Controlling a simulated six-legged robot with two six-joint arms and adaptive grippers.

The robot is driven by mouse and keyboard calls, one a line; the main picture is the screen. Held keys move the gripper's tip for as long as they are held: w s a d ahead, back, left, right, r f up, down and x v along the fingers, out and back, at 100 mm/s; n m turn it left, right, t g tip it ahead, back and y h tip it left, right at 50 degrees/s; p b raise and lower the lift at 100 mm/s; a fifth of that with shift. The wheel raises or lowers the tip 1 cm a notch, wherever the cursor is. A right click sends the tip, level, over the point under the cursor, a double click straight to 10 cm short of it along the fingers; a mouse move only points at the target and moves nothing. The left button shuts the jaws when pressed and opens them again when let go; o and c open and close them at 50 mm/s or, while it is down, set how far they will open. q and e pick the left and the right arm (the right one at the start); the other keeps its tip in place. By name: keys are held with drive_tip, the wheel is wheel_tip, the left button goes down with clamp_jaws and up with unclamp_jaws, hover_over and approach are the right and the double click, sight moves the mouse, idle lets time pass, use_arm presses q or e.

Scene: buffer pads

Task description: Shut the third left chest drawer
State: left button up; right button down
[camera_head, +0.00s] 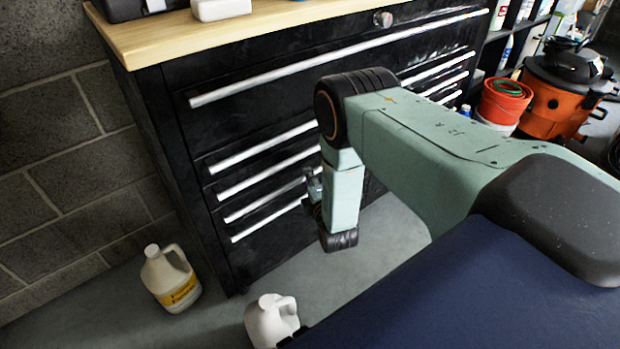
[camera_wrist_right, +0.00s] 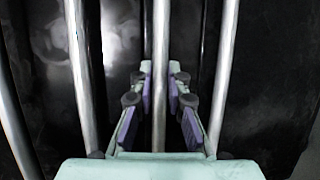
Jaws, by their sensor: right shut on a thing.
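The black tool chest (camera_head: 270,72) has a left column of drawers with long silver handles. The third left drawer's handle (camera_head: 262,202) runs towards my right gripper (camera_head: 315,188), which is low in front of the chest and partly hidden by my own arm. In the right wrist view, my right gripper (camera_wrist_right: 160,108) has its two fingers on either side of a silver handle bar (camera_wrist_right: 160,45), shut on it. This looks like the third left handle. How far the drawer stands out is hard to tell. My left gripper is not in view.
A white jug with a yellow label (camera_head: 171,278) and a white jug (camera_head: 271,322) stand on the floor near the chest. A red bucket (camera_head: 505,101) and an orange vacuum (camera_head: 560,100) stand at the right. A block wall (camera_head: 60,150) is at the left.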

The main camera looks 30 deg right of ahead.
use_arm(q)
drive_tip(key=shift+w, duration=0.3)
use_arm(e)
drive_tip(key=shift+w+a+r, duration=0.1)
drive_tip(key=shift+w+r, duration=0.1)
drive_tip(key=shift+w, duration=0.1)
drive_tip(key=c, duration=1.5)
unclamp_jaws()
drive_tip(key=shift+w+f, duration=0.1)
drive_tip(key=shift+f, duration=0.05)
drive_tip(key=shift+o, duration=0.9)
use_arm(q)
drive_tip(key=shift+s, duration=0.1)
use_arm(e)
drive_tip(key=shift+s, duration=0.25)
